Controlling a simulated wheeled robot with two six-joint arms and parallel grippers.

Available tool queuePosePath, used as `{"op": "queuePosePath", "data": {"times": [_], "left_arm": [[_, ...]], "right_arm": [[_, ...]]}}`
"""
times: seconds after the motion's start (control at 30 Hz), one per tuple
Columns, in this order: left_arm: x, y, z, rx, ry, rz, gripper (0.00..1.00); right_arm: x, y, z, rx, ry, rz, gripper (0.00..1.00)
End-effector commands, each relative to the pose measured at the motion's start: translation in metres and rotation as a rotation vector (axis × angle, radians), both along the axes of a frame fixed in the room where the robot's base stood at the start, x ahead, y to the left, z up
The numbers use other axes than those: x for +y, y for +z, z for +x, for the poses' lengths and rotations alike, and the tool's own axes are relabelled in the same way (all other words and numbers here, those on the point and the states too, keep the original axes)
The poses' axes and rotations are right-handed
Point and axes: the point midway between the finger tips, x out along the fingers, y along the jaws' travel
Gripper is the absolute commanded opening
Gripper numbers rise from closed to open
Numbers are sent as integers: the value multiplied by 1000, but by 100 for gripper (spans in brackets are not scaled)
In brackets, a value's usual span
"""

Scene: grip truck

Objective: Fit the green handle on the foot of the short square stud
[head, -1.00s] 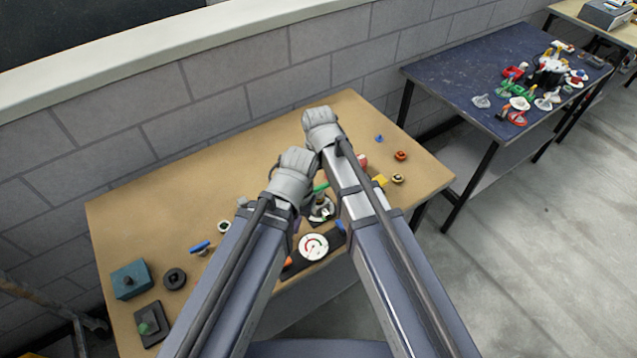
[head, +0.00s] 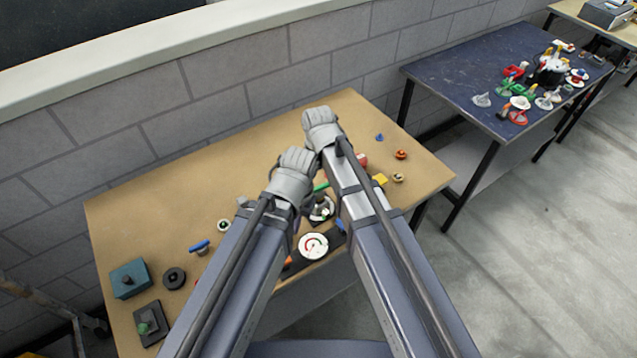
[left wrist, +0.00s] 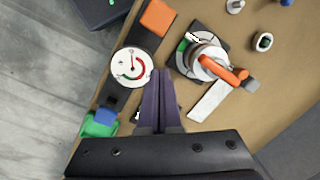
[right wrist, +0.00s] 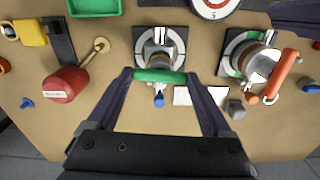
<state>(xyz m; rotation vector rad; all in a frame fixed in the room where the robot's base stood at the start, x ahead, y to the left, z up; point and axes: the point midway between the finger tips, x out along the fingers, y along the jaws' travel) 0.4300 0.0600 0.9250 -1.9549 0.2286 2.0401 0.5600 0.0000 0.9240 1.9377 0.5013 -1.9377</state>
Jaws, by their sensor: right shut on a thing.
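The green handle (right wrist: 160,76) lies crosswise between the fingertips of my right gripper (right wrist: 159,77), which is shut on it. It shows in the head view (head: 320,187) as a small green strip between my arms. Just beyond it in the right wrist view is a metal stud fitting (right wrist: 160,52) on a dark square plate with a white dial; I take it for the short square stud. The handle overlaps its near side; I cannot tell if they touch. My left gripper (left wrist: 161,74) has its fingers together and empty, beside another fitting with an orange handle (left wrist: 225,72).
The orange-handled fitting stands right of the stud in the right wrist view (right wrist: 281,75). A red bottle-like part (right wrist: 66,84), a blue peg (right wrist: 159,100) and a white strip (right wrist: 200,96) lie near. A gauge (left wrist: 131,67) sits beside my left fingers. The table's back left is clear.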

Motion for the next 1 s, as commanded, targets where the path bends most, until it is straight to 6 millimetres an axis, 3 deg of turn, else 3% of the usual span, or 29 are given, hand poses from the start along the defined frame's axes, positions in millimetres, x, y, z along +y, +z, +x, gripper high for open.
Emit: {"op": "queuePosePath", "data": {"times": [0.63,0.67,0.8,1.0], "left_arm": [[0,-6,0,0,0,0,0],[0,-5,0,0,0,0,0],[0,-5,0,0,0,0,0],[0,-5,0,0,0,0,0]], "right_arm": [[0,-6,0,0,0,0,24],[0,-5,0,0,0,0,85],[0,-5,0,0,0,0,100],[0,-5,0,0,0,0,100]]}}
